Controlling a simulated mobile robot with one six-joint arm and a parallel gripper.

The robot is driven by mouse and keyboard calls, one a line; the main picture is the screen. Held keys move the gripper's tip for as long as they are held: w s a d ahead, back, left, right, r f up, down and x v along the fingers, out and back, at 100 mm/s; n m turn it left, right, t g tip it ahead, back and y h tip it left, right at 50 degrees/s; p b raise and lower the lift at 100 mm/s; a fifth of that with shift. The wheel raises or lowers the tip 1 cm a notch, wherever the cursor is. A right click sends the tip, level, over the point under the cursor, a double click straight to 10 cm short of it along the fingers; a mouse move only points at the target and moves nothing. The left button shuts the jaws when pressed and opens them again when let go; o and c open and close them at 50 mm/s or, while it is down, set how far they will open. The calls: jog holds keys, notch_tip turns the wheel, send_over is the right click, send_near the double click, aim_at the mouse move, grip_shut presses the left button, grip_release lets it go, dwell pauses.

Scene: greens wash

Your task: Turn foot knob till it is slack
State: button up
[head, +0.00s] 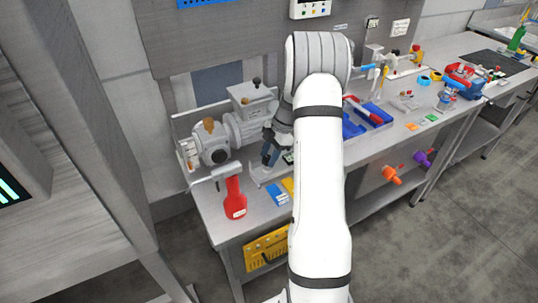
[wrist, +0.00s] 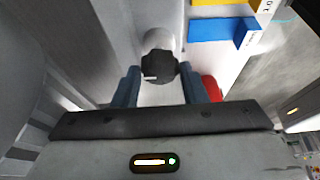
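A dark round knob (wrist: 160,67) with a small light mark shows in the wrist view, on a pale round base. My gripper (wrist: 160,78) is open, with one blue-grey finger on each side of the knob. Gaps show between the fingers and the knob, so I see no contact. In the head view my gripper (head: 269,156) points down at the bench beside the grey motor and pump unit (head: 238,128). I cannot make out the knob there; my gripper and arm cover that area.
A red bottle-shaped object (head: 235,198) stands near the bench's front left; red also shows beside the right finger. Blue (head: 277,195) and yellow labelled blocks lie close by. A blue tray (head: 378,113) is to the right. The bench (head: 215,205) is crowded around the unit.

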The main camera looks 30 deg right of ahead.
jog(key=shift+a, duration=0.1)
jog(key=c, duration=0.5)
jog(key=shift+f+b, duration=0.1)
jog(key=shift+b, duration=0.3)
